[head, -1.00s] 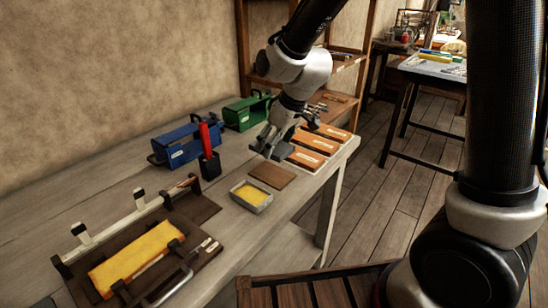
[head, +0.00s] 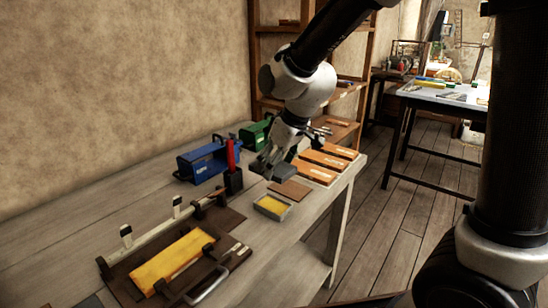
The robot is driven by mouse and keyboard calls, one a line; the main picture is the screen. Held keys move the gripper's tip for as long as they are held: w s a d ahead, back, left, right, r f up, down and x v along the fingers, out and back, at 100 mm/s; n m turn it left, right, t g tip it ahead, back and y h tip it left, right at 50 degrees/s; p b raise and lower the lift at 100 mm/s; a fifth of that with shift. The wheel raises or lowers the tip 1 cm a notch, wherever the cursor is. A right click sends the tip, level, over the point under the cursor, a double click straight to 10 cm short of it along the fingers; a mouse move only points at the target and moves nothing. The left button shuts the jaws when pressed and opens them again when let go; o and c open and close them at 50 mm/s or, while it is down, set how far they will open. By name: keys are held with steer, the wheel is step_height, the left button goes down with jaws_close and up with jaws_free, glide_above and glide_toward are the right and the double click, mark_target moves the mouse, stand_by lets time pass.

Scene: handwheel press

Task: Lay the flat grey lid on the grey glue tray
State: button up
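The small grey glue tray (head: 259,211) stands on the workbench with yellow glue in it, open on top. A dark grey piece (head: 284,172), which may be the flat grey lid, shows at my gripper's fingers, just behind a brown square mat. My gripper (head: 266,166) points down behind the tray, apart from it. Its fingers overlap the grey piece in the picture. I cannot tell whether they hold it or only stand beside it. Another dark grey flat edge (head: 90,302) shows at the lower left, mostly cut off.
The brown mat (head: 291,190) lies between tray and gripper. Orange-brown labelled blocks (head: 313,172) lie to the right. A red-handled tool in a black holder (head: 233,181), a blue box (head: 203,161) and a green box (head: 254,134) stand left. A frame with a yellow pad (head: 172,262) fills the front.

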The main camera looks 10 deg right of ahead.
glide_above(271, 205)
steer(key=d, duration=0.1)
steer(key=shift+s+f, duration=0.15)
steer(key=shift+f, duration=1.5)
steer(key=shift+s+f, duration=0.15)
steer(key=shift+f, duration=1.45)
steer(key=shift+s+f, duration=0.15)
steer(key=shift+f, duration=1.5)
steer(key=shift+f, duration=0.7)
steer(key=o, duration=1.3)
steer(key=shift+r, duration=3.55)
